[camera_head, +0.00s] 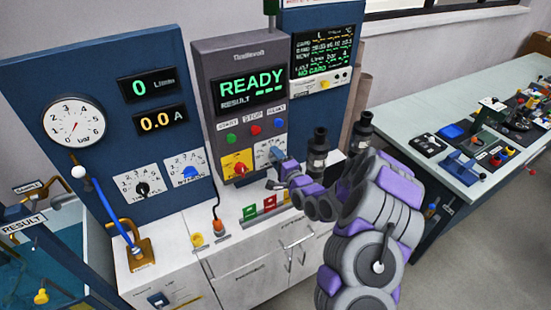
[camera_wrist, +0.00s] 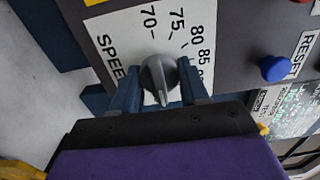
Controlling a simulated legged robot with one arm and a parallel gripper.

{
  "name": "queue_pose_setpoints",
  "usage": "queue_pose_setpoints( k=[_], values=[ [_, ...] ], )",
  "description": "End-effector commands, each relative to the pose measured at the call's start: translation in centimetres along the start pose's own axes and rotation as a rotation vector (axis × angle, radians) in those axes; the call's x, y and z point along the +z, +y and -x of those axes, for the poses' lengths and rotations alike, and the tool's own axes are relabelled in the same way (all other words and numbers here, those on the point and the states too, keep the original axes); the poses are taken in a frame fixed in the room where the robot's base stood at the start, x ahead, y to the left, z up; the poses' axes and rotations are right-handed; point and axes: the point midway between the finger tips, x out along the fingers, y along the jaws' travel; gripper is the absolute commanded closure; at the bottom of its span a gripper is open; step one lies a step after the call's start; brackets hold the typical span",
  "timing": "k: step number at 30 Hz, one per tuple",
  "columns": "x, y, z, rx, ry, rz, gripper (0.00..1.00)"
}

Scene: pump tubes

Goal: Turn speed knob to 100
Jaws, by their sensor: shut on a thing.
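The speed knob (camera_wrist: 158,72) is a grey round knob with a raised ridge, on a white dial plate (camera_wrist: 130,30) marked SPEED. The numbers 70, 75, 80 and 85 show beside it, and the rest of the scale is hidden by my gripper. A light mark on the ridge is at the knob's lower side in the wrist view; the number it points at cannot be told. My gripper (camera_wrist: 160,84) has a blue finger on each side of the knob and is shut on it.
The display (camera_head: 250,87) reads READY. A blue RESET button (camera_wrist: 274,68) sits close to the right of my gripper in the wrist view. A red knob on a yellow plate (camera_head: 238,163) is left of the speed plate. Black bottles (camera_head: 318,150) stand to the right, near my arm.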

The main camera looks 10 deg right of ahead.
Motion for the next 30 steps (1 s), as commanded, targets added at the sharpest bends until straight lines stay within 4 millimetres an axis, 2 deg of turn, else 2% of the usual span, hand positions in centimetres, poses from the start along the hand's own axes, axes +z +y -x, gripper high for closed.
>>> queue_pose_setpoints(
  k=[1, 2, 9, 20, 30],
  values=[
    [-0.2, 0.3, 0.1, 0.006, 0.005, -0.003, 0.86],
    [-0.2, 0.3, 0.1, 0.006, 0.005, -0.003, 0.53],
    [0.0, 0.1, 0.2, 0.004, 0.003, -0.001, 0.31],
    [0.1, 0.1, 0.8, 0.004, 0.001, -0.001, 0.31],
    [-0.1, 0.0, 5.8, 0.005, 0.004, -0.003, 0.31]
  ],
)
